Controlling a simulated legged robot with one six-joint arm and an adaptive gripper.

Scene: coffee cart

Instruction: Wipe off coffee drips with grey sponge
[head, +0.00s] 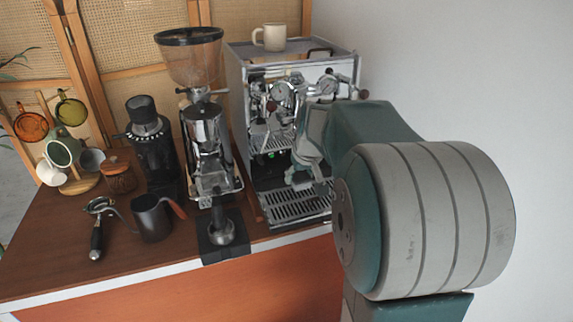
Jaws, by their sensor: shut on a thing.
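My gripper (310,165) is in front of the espresso machine (291,78), above the right part of its drip tray (290,208). My own arm fills the right and covers part of the machine's right side. The gripper is shut on the grey sponge, which is small and hard to make out between the fingers. I cannot tell whether the sponge touches the tray. No coffee drips can be made out at this size.
A cream mug (270,38) sits on top of the machine.

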